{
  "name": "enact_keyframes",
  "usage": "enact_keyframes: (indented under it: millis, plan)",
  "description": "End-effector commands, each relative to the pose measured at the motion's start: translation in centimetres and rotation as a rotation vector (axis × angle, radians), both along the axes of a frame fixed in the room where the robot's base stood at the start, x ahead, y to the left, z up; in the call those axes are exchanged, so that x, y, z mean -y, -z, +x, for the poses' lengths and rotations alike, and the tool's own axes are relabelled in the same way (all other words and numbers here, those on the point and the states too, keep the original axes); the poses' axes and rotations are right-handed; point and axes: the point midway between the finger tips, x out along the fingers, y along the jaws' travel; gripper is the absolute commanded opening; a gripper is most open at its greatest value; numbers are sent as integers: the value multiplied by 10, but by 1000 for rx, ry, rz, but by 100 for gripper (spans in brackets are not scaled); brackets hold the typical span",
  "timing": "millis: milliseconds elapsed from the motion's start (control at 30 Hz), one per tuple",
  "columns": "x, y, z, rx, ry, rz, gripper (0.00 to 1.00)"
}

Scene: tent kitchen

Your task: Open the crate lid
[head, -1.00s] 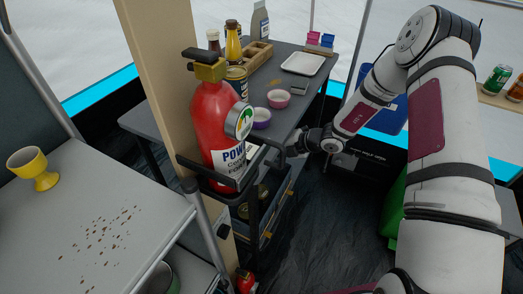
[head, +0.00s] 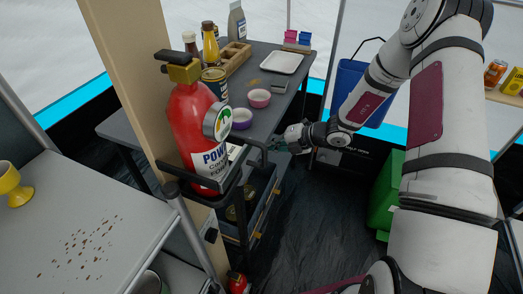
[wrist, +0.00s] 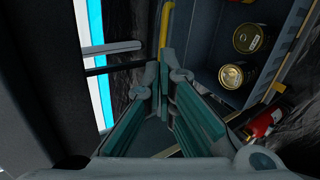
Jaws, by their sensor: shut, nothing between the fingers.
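A blue-grey, crate-like container (head: 266,205) with a yellow-orange catch (head: 267,235) stands below the dark table. The wrist view shows the container (wrist: 206,73) at upper right, with tins (wrist: 232,76) inside and a yellow bar (wrist: 165,25) near it. I cannot make out a separate lid. My gripper (head: 275,144) is at the table's front right corner, above the container's level. In the wrist view my gripper (wrist: 163,68) has its teal-padded fingers shut and empty, left of the tins. I cannot tell whether the fingertips touch anything.
The dark table (head: 245,118) holds bowls, bottles and a white tray (head: 281,63). A red extinguisher (head: 197,135) hangs on the post in front. A grey counter (head: 85,210) is at left. A green bin (head: 387,190) stands right of open dark floor (head: 320,215).

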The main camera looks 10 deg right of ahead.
Motion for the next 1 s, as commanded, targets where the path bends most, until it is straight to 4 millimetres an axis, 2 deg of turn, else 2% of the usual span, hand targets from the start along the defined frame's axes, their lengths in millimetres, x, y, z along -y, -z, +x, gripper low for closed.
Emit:
enact_keyframes:
  millis: [167, 500, 767, 1000]
  plan:
    - [-2, 23, 5, 240, -158, -55, 0]
    - [-2, 59, 10, 939, -444, -252, 0]
    - [7, 84, 6, 1492, -521, -493, 0]
    - [21, 106, -2, 1968, -479, -818, 0]
